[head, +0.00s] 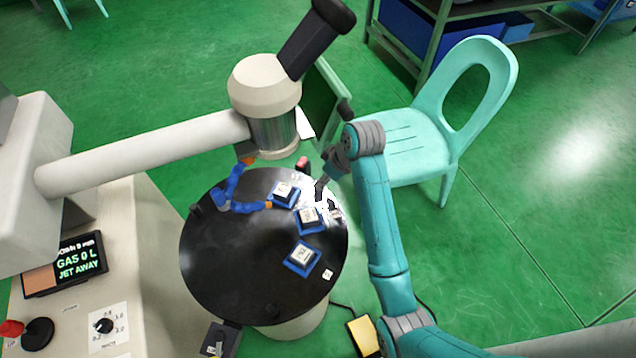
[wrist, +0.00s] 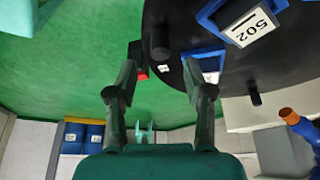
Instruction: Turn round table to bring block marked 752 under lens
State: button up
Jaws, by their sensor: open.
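The round black table (head: 225,275) carries several white blocks on blue bases. One block (head: 284,190) is at the back, nearest the lens barrel (head: 272,132); another (head: 309,217) is in the middle, and a third (head: 302,256) is nearer the front right. Their numbers are too small to read surely in the head view. The wrist view shows a block marked 502 (wrist: 248,27); I cannot pick out 752. My gripper (wrist: 167,70) is open and empty at the table's rim. A black rim peg (wrist: 160,42) stands between or just beyond its fingertips.
Blue jointed hoses (head: 233,188) with orange tips reach over the table's back left. Another rim peg (wrist: 255,98) shows in the wrist view. A control panel with a screen (head: 75,262) is at left. A pale green chair (head: 425,140) stands behind my arm. Green floor lies open at right.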

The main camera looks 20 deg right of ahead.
jog(key=x, duration=0.6)
jog(key=shift+w+a+f, duration=0.1)
jog(key=shift+w+f, duration=0.05)
jog(key=shift+f, duration=0.15)
grip_shut()
